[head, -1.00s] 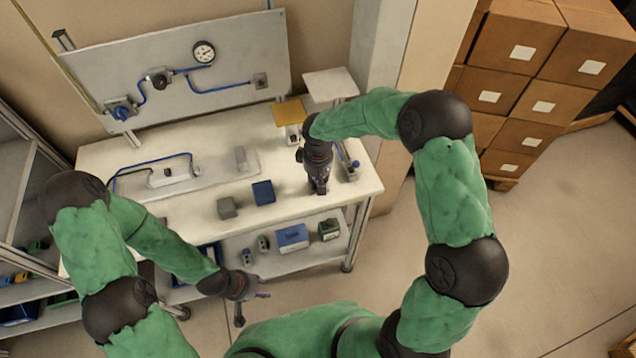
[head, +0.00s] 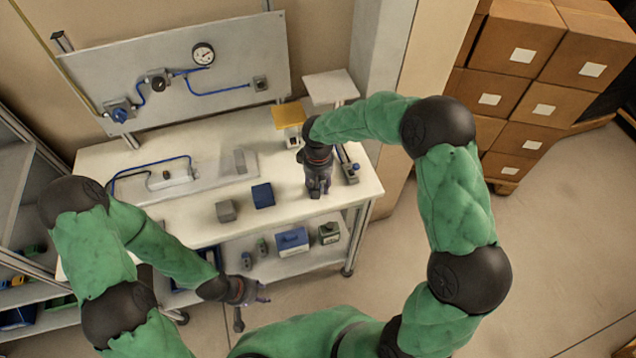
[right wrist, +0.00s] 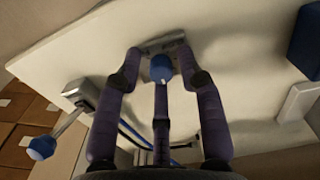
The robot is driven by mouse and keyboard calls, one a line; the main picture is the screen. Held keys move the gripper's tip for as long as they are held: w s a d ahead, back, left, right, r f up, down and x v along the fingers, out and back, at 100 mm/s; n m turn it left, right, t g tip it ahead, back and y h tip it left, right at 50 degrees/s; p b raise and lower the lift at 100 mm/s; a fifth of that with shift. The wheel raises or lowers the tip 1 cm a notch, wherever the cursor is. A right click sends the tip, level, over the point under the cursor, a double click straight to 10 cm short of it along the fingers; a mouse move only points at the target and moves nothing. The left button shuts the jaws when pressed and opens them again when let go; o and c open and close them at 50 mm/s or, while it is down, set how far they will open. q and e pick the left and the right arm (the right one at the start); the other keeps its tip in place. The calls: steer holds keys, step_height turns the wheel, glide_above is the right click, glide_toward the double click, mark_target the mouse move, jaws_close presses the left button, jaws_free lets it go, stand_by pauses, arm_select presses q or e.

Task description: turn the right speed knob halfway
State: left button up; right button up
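In the right wrist view a round blue knob (right wrist: 162,68) stands on a small grey metal base (right wrist: 163,44) on the white tabletop. My right gripper (right wrist: 160,57) is around it: purple fingers flank the knob on the left and right with visible gaps, and a dark middle finger lies in line below it. In the head view my right gripper (head: 318,190) points down near the table's front right, hiding that knob. A second blue knob on a rod (right wrist: 40,148) shows at the left of the wrist view. My left gripper (head: 245,292) hangs empty before the table, its fingers apart.
A grey box (right wrist: 82,94) bears the second knob's rod. On the white table (head: 285,205) are a blue block (head: 263,195), a grey block (head: 227,211) and a yellow-topped stand (head: 288,116). A panel with a gauge (head: 204,54) stands behind. Cartons (head: 518,40) are stacked at right.

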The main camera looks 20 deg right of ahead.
steer(key=shift+r, duration=0.15)
step_height(320, 180, up, 12)
stand_by(0.7)
